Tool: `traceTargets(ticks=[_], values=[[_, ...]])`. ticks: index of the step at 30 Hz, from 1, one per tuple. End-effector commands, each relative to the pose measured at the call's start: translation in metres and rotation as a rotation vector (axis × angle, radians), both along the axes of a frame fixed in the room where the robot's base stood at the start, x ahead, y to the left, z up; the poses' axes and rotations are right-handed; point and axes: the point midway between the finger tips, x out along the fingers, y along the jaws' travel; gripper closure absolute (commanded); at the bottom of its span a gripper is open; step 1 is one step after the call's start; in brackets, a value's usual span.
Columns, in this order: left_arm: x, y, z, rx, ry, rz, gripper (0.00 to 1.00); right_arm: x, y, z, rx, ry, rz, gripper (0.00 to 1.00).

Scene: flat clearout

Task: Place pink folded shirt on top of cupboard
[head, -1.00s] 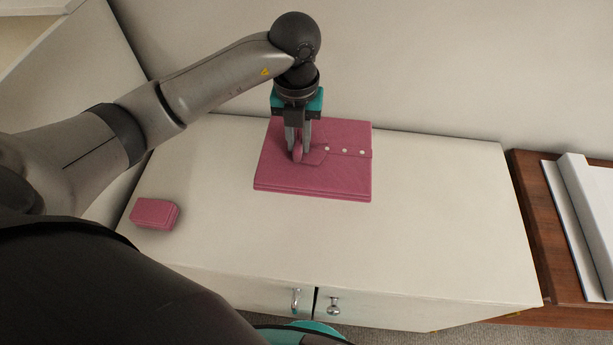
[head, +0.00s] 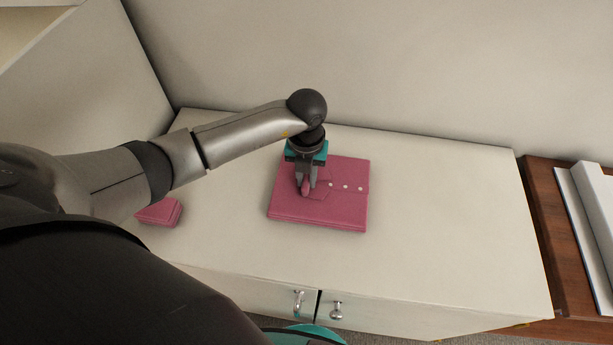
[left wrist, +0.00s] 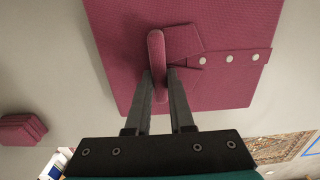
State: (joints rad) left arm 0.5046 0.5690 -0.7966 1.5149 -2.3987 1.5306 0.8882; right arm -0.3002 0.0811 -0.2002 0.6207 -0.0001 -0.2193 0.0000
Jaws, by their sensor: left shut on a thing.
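The pink folded shirt (head: 335,208), with a few white buttons, is flat and level over the middle of the cupboard top (head: 430,220). I cannot tell for sure whether its underside touches the top. My left gripper (head: 307,189) points down and is shut on a raised pink ridge of the shirt near its collar. In the left wrist view the shirt (left wrist: 215,85) fills the upper middle, with the ridge between the fingers (left wrist: 158,75). My right gripper is not in view.
A small pink folded item (head: 160,212) lies on the cupboard top at the left, partly behind my arm. A wall rises behind the cupboard. A brown wooden surface (head: 545,210) with a white object (head: 597,215) is at the right. The cupboard top's right part is clear.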

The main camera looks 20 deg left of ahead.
Motion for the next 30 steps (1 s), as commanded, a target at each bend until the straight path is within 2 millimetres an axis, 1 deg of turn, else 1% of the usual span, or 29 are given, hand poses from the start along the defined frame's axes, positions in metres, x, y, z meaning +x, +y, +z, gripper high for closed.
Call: traceTargets(ticks=[3, 6, 7, 14, 21, 24, 26, 29, 30], values=[[0.001, 0.0, 0.001, 0.0, -0.002, 0.0, 1.0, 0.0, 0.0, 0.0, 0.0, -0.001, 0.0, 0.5], [0.001, 0.0, -0.003, -0.001, -0.001, 0.0, 1.0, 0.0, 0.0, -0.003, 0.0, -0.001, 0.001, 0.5], [0.0, 0.0, -0.002, 0.0, 0.0, 0.0, 0.76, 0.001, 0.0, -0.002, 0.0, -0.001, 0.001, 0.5], [0.0, 0.0, -0.002, 0.0, 0.0, 0.0, 0.5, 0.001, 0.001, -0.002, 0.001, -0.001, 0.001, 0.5], [0.0, 0.0, -0.001, 0.0, 0.0, 0.0, 0.49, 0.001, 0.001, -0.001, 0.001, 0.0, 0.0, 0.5], [0.0, 0.0, 0.002, -0.001, -0.001, 0.0, 0.49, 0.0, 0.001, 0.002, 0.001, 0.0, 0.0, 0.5], [0.001, 0.0, 0.01, -0.001, -0.004, -0.001, 0.49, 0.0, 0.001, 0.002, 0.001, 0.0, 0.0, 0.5], [0.001, 0.0, 0.027, -0.001, -0.005, -0.002, 0.49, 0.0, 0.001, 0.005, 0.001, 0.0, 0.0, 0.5], [0.002, 0.0, 0.036, -0.001, -0.005, -0.001, 0.49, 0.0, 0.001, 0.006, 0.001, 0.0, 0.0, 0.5]])
